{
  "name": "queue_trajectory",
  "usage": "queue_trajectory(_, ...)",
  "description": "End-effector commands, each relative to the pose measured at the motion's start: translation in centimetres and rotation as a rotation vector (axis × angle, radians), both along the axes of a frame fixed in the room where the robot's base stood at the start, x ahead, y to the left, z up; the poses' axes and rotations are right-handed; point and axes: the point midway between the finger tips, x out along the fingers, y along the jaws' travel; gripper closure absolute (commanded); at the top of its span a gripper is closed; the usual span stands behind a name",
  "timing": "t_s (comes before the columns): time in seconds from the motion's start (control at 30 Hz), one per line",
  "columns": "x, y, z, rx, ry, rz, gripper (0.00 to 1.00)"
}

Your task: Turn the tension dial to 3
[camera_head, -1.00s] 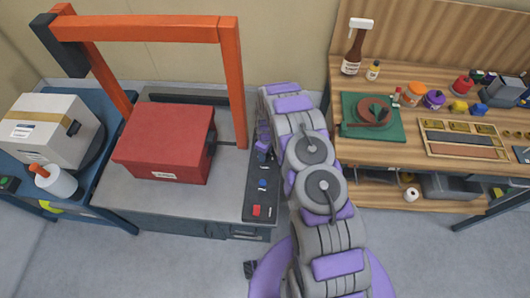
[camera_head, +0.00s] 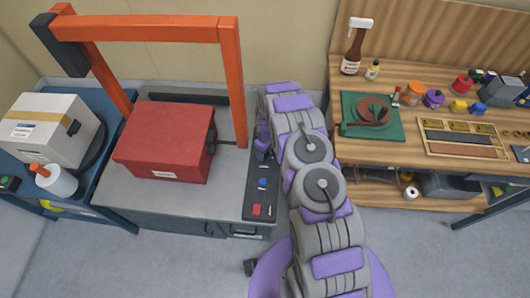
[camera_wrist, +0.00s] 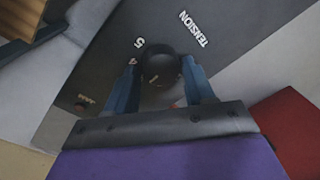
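The tension dial (camera_wrist: 160,64) is a round black knob on a dark panel, next to the white word TENSION and the digits 4 and 5 in the wrist view. A small red mark shows near it, towards my gripper. My gripper (camera_wrist: 160,72) has its two blue fingers on either side of the dial. I cannot tell whether they press on it. In the head view my arm hides the dial, and my gripper (camera_head: 262,148) is mostly hidden at the dark control panel (camera_head: 258,192).
The control panel is on the strapping machine, which has an orange arch (camera_head: 150,27). A red box (camera_head: 167,142) sits on its grey top, left of my gripper. A white box (camera_head: 50,127) is further left. A wooden workbench (camera_head: 400,150) with tools stands at the right.

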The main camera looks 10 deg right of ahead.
Motion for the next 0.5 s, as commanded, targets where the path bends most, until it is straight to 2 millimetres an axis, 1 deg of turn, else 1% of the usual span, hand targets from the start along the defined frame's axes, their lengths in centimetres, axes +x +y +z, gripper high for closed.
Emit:
queue_trajectory(0.03, -0.07, -0.01, -0.03, 0.000, 0.001, 0.000, 0.41)
queue_trajectory(0.13, -0.15, -0.02, -0.05, 0.000, 0.003, 0.000, 0.32)
queue_trajectory(0.37, -0.22, -0.04, -0.05, 0.000, 0.005, 0.000, 0.31)
queue_trajectory(0.5, -0.18, -0.07, 0.61, 0.000, 0.005, 0.000, 0.31)
